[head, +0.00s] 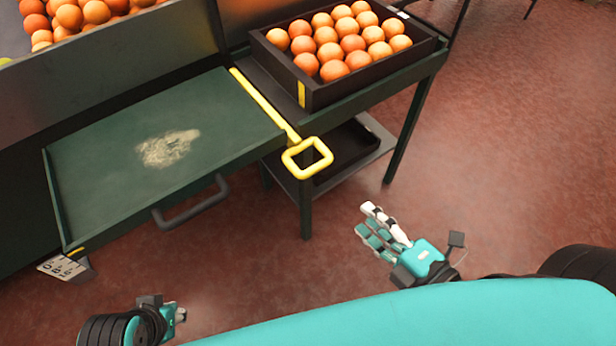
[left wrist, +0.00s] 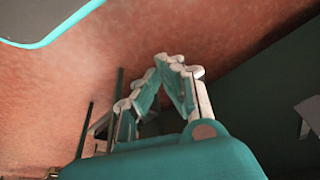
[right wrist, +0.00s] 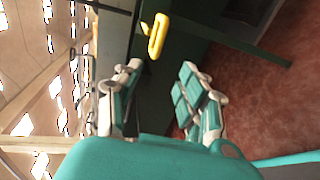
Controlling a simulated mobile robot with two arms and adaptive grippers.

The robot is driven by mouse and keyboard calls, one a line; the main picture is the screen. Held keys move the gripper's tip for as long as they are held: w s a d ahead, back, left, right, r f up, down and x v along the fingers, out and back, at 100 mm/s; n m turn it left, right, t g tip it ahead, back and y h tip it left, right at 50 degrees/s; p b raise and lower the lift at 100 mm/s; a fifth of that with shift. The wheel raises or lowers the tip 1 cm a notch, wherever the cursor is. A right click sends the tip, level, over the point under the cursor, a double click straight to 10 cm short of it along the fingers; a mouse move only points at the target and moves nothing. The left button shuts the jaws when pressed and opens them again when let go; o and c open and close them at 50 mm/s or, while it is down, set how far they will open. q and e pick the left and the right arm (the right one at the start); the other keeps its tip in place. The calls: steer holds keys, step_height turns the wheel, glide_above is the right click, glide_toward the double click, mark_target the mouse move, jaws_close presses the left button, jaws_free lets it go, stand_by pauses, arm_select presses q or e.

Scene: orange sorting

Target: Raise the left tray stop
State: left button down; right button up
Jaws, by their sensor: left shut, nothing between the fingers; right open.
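A green tray (head: 100,152) with a pale worn patch slopes at the left in the head view. A yellow bar with a square loop handle (head: 290,158) lies along its right edge; the loop also shows in the right wrist view (right wrist: 158,36). I cannot tell for sure which part is the left tray stop. My left gripper (head: 181,314) is low at the bottom left, apart from the tray; its fingertips meet with nothing between them in the left wrist view (left wrist: 168,62). My right gripper (head: 372,226) is open and empty, below and right of the loop; it shows in the right wrist view (right wrist: 160,72).
A black crate of oranges (head: 317,93) stands on the stand right of the tray, above a lower shelf (head: 368,155). A dark pull handle (head: 190,206) is on the tray's front. A white angle scale (head: 62,268) sits at its front left corner. The red floor is clear.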

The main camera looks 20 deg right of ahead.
steer(key=w, duration=0.1)
steer(key=p, duration=0.3)
glide_toward(315, 167)
steer(key=w+f, duration=0.1)
steer(key=w, duration=0.1)
arm_select(q)
steer(key=s+x, duration=0.1)
steer(key=x, duration=0.8)
steer(key=shift+d+f+g+p, duration=0.15)
steer(key=shift+g+p, duration=0.15)
steer(key=shift+p, duration=0.05)
arm_select(e)
steer(key=x, duration=0.8)
steer(key=shift+a+f, duration=0.15)
steer(key=shift+a, duration=0.15)
arm_select(q)
steer(key=shift+s, duration=0.1)
arm_select(e)
steer(key=shift+s, duration=0.1)
jaws_close()
steer(key=shift+f, duration=0.1)
